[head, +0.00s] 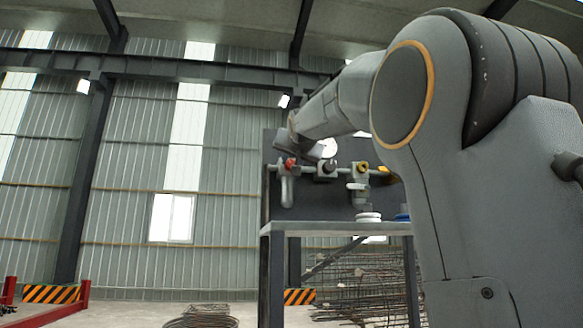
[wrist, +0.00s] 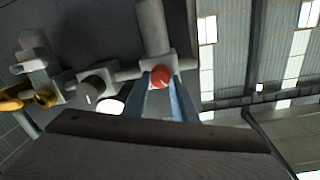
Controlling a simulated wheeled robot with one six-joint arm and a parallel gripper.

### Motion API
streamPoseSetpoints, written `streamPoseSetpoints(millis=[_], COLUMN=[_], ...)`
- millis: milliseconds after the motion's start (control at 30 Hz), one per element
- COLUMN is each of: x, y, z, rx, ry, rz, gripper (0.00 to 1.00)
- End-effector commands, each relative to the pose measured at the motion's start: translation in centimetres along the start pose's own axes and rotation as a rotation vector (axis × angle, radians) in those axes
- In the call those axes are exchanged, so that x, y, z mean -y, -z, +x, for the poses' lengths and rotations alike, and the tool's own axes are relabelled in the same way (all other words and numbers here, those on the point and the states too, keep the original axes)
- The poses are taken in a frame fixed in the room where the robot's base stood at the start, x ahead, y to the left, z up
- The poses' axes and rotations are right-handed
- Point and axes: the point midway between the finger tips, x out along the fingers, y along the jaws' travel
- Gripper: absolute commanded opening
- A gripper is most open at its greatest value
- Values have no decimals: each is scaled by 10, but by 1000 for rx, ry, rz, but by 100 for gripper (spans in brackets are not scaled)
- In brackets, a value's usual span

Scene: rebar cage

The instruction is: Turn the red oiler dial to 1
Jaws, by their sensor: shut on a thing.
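The red oiler dial (wrist: 160,77) is a small round knob on the front of a grey fitting on a pipe. It also shows in the head view (head: 290,163) at the left end of the row of fittings. In the wrist view my gripper (wrist: 161,84) has its two bluish fingers on either side of the red dial, shut on it. A pale mark shows on the dial's face; no numbers can be read. In the head view my arm's far end hides most of my gripper.
A dark dial (head: 327,168) and a yellow dial (head: 362,168) sit further right along the same pipe, on a dark panel (head: 325,200). A grey bench (head: 337,228) below holds white discs (head: 368,217). Rebar (head: 370,280) lies behind; floor at left is fairly open.

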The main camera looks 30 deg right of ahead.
Motion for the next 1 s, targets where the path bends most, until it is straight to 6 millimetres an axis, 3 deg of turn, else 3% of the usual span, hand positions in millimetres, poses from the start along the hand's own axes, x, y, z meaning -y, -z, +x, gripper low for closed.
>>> streamPoseSetpoints(millis=[500,1000], x=[0,0], y=[1,2], z=[0,0], rx=[10,13], ry=[-1,-2], rz=[315,379], gripper=[2,2])
